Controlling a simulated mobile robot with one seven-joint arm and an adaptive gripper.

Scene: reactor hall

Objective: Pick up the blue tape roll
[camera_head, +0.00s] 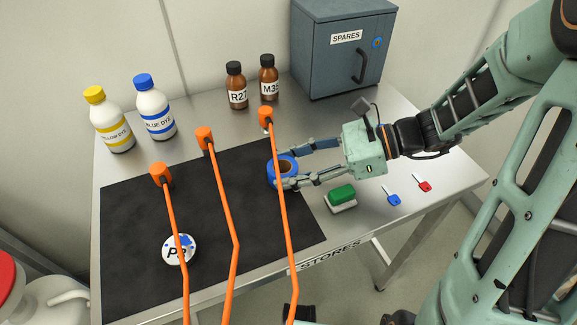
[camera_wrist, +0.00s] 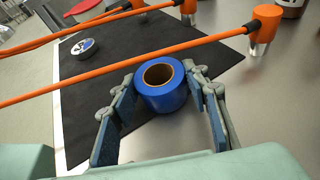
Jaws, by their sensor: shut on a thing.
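The blue tape roll (camera_head: 272,170) lies at the right edge of the black mat, with its brown core facing up. My gripper (camera_head: 280,168) reaches in from the right, with one finger on each side of the roll. In the wrist view the blue tape roll (camera_wrist: 162,88) sits between the two fingertips of my gripper (camera_wrist: 163,82), which is shut on it. The roll appears to be at or close to the table surface; I cannot tell if it is lifted. An orange rod crosses in front of the roll in the head view.
Several orange rods (camera_head: 234,245) stretch over the black mat (camera_head: 130,220), one close to my gripper. A green-topped block (camera_head: 342,196), a blue key (camera_head: 393,199) and a red key (camera_head: 424,186) lie at the right. Bottles (camera_head: 155,108) and a SPARES cabinet (camera_head: 330,65) stand behind.

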